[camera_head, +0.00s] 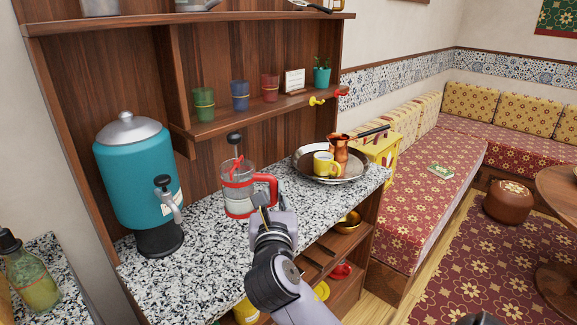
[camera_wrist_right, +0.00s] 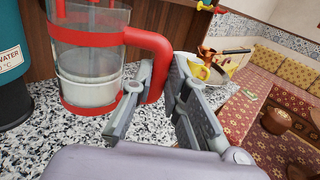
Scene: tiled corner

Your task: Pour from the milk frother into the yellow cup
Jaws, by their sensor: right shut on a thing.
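The milk frother (camera_head: 238,189) is a clear glass jug with a red frame, red handle and black plunger knob. It is upright at the middle of the speckled counter; I cannot tell whether its base touches it. White milk shows in its lower part in the right wrist view (camera_wrist_right: 88,92). My right gripper (camera_head: 262,204) is shut on the red handle (camera_wrist_right: 155,62), from the front right. The yellow cup (camera_head: 324,164) stands upright on a round metal tray (camera_head: 352,176) to the right of the frother. The cup's inside is hard to see. My left gripper is not in view.
A copper pot (camera_head: 338,150) with a long dark handle stands on the tray, close behind the cup. A teal water dispenser (camera_head: 138,180) stands at the counter's left. A shelf of small cups (camera_head: 240,95) hangs above. The counter front (camera_head: 215,265) is bare.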

